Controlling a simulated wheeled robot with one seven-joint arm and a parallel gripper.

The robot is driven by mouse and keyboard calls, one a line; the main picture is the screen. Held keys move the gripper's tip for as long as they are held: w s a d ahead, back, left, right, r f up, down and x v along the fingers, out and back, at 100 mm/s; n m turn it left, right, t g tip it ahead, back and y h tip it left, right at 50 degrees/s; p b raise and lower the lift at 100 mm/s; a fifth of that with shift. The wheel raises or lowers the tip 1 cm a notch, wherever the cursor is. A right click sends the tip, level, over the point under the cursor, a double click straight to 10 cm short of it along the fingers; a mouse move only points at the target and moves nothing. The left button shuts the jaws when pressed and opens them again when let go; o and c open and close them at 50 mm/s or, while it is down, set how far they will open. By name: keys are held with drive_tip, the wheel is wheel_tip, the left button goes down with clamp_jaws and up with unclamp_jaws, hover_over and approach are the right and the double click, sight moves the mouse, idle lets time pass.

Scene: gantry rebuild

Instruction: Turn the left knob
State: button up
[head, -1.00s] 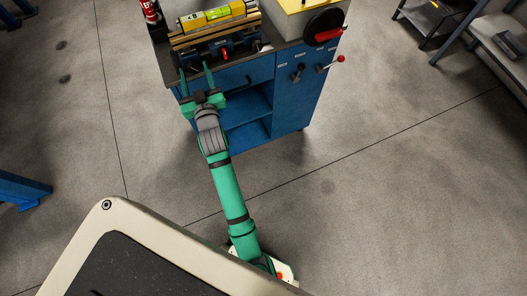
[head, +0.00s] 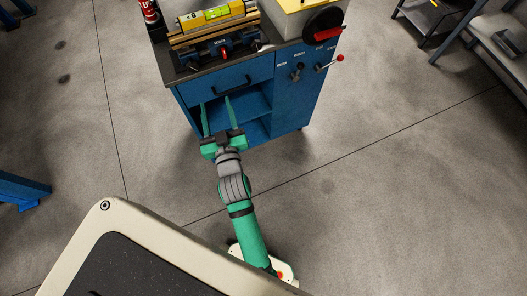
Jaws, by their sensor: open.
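The left knob (head: 297,73) is a small dark knob on the right-hand front panel of the blue cabinet (head: 291,105). To its right on the same panel is a lever (head: 330,64) with a red ball end. My gripper (head: 215,101) is open and empty, its two green fingers pointing up the picture in front of the open shelf bay. It is left of and below the left knob in the picture, clearly apart from it.
A drawer with a dark handle (head: 229,88) is above the shelf bay. A vise (head: 219,52) and a yellow level (head: 216,14) are on the worktop. A black handwheel with a red grip (head: 325,23) juts out at the right.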

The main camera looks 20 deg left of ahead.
drive_tip(key=s+d+f+m+t+h, duration=0.1)
drive_tip(key=s+d+f+h, duration=0.1)
drive_tip(key=d, duration=0.7)
drive_tip(key=s+d+f+m+h, duration=0.1)
drive_tip(key=s+d+f+h, duration=0.1)
drive_tip(key=d, duration=0.7)
drive_tip(key=shift+s+f+m+t+h, duration=0.3)
drive_tip(key=shift+s+f+m+t, duration=0.1)
drive_tip(key=shift+s+f, duration=0.2)
drive_tip(key=shift+w+d, duration=0.1)
